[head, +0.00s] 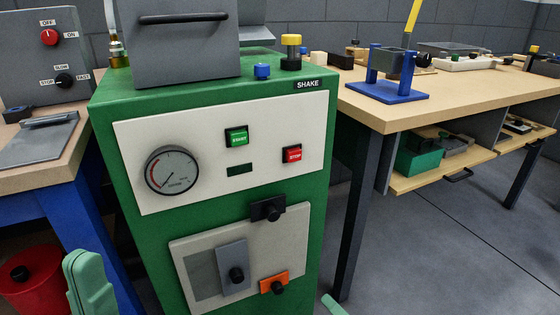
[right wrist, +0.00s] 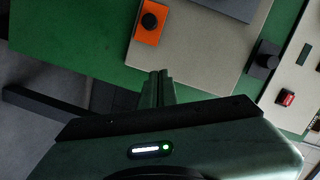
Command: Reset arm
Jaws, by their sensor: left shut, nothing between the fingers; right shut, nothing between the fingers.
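My left gripper (head: 88,260) shows at the lower left of the head view. It is shut and empty, in front of the green machine's left side. My right gripper (head: 332,304) shows only as a small pale green tip at the bottom edge, right of the machine. In the right wrist view its fingers (right wrist: 160,88) are together with nothing between them. They are apart from the orange plate with a black knob (right wrist: 150,20). Most of both arms is out of view.
The green machine (head: 108,140) stands close ahead, with a gauge (head: 172,170), START button (head: 237,137) and STOP button (head: 292,154). A wooden workbench (head: 440,95) stands at right, a blue-legged table (head: 75,215) at left. A red bin (head: 35,285) is lower left. Floor (head: 450,250) is clear at right.

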